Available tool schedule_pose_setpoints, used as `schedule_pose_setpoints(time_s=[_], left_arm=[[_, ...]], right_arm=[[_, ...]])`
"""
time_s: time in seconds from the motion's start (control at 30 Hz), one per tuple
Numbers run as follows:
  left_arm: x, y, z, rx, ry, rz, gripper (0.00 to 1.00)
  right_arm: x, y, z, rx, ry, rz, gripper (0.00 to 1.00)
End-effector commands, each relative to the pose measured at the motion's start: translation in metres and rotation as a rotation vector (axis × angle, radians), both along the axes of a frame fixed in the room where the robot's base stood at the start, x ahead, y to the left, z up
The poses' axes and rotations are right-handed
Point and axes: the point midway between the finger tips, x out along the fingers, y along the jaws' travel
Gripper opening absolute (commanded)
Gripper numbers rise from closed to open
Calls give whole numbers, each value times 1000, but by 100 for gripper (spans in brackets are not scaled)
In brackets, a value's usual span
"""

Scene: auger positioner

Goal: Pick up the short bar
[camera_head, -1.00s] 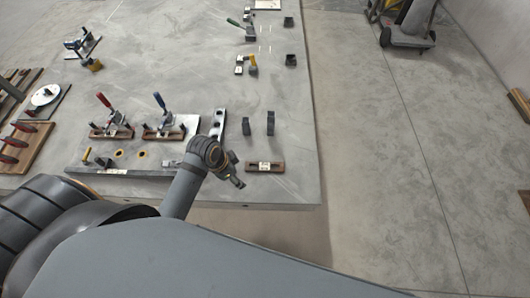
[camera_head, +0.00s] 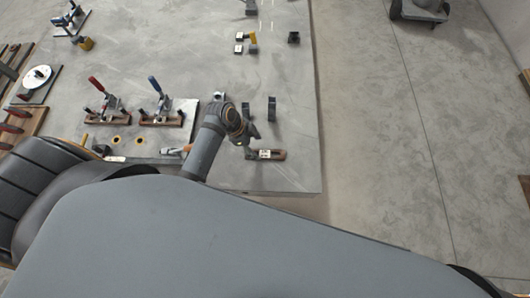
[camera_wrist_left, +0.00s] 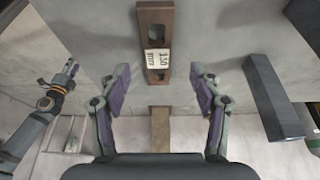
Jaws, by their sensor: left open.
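The short bar (camera_head: 275,155) is brown with a white label. It lies flat near the table's front right corner. My left gripper (camera_head: 250,138) is over the bar's left part in the head view. In the left wrist view its open fingers (camera_wrist_left: 160,82) stand either side of the bar's lower end, with gaps and no visible contact. My other arm's gripper (camera_wrist_left: 70,70) is small at the left there; its jaws are unclear.
Two dark upright blocks (camera_head: 271,108) stand behind the bar; a dark block (camera_wrist_left: 272,100) is close right of my fingers in the wrist view. Toggle clamps (camera_head: 160,105) stand left on a plate. The table's right edge is near, with open floor beyond.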

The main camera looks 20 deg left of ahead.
Motion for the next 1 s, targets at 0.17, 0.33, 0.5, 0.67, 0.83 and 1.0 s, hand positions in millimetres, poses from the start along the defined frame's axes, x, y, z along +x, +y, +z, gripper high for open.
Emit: schedule_pose_setpoints(time_s=[0.17,0.33,0.5,0.67,0.83,1.0], left_arm=[[2,-16,-21,-4,6,0,64],[5,-22,-42,1,2,1,64],[5,-22,-45,1,2,1,64],[4,-22,-45,1,2,1,49],[4,-22,-44,1,2,1,26],[4,-22,-44,1,2,1,3]], right_arm=[[14,0,15,1,-22,1,40],[9,0,14,0,-15,0,40],[5,1,14,0,-9,1,40],[5,3,13,4,-8,-1,40],[5,6,13,7,-8,-2,40],[5,6,13,7,-8,-2,40]])
